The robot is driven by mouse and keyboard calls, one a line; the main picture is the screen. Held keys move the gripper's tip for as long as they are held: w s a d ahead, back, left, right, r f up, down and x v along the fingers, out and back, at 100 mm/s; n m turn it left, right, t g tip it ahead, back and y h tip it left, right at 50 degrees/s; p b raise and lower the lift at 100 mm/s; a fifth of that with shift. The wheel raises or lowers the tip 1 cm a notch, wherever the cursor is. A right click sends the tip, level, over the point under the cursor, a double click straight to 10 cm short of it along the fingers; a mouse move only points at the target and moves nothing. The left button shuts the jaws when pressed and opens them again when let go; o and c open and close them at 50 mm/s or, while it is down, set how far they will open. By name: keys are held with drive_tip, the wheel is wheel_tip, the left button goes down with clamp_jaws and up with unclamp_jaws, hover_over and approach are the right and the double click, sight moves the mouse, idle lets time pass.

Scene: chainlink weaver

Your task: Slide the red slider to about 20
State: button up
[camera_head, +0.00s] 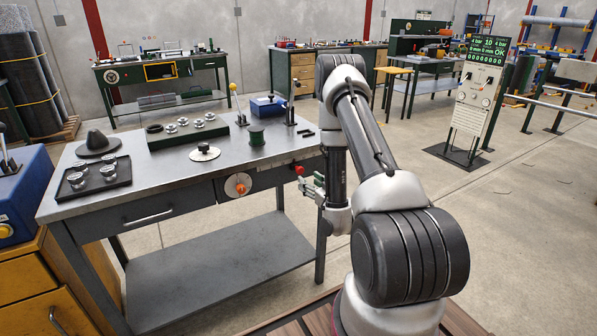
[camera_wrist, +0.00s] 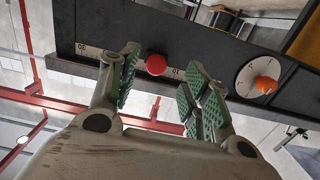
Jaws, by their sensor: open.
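The red slider (camera_wrist: 156,65) is a round red knob on a pale scale strip (camera_wrist: 92,51) along the dark front edge of the workbench. In the wrist view it lies between the two green-padded fingers of my gripper (camera_wrist: 163,72), with visible gaps on both sides. A mark like 10, upside down, shows right of the knob; the mark at the strip's left end is hard to read. In the head view the red slider (camera_head: 299,170) is at the bench's right front end, with my gripper (camera_head: 309,186) just beside it, open and empty.
A white dial with an orange knob (camera_wrist: 266,84) is on the same front panel, also in the head view (camera_head: 239,185).

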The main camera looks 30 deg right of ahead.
sight(301, 171)
drive_tip(key=shift+t, duration=0.3)
drive_tip(key=w, duration=0.2)
drive_tip(key=w+r, duration=0.1)
drive_tip(key=w, duration=0.5)
drive_tip(key=shift+r, duration=0.15)
